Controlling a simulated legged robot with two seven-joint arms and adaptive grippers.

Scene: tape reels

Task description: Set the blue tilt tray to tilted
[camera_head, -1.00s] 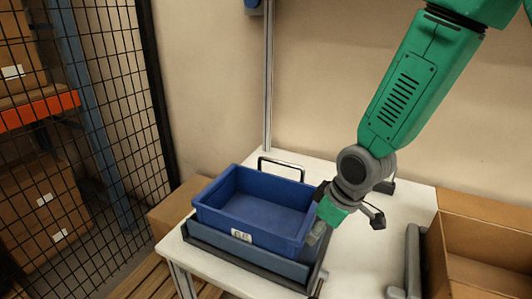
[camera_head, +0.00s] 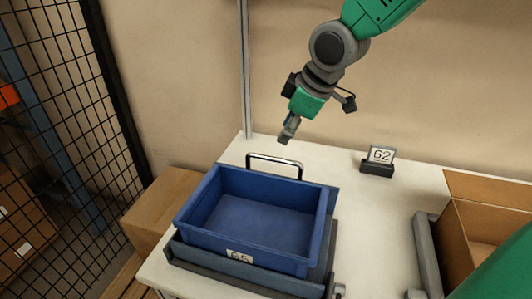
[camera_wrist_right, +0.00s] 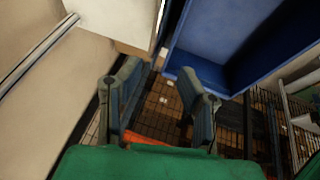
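The blue tilt tray (camera_head: 250,259) is an open, empty bin with a small white label on its front wall. It sits in a dark blue-grey frame (camera_head: 225,276) on the white table and looks about level. A metal bar handle (camera_head: 274,158) stands at its far edge. My right gripper (camera_head: 285,139) is above and behind the tray, near the handle, pointing down and touching nothing visible. In the right wrist view its two fingers (camera_wrist_right: 160,104) are apart with nothing between them, and the blue tray (camera_wrist_right: 228,45) shows beyond them. My left gripper is out of view.
A small stand with a "62" card (camera_head: 381,157) is on the white table (camera_head: 372,219). A cardboard box (camera_head: 482,224) is at the right, another (camera_head: 160,207) at the left. A post (camera_head: 245,75) rises behind the table. A black mesh fence (camera_head: 70,100) stands left.

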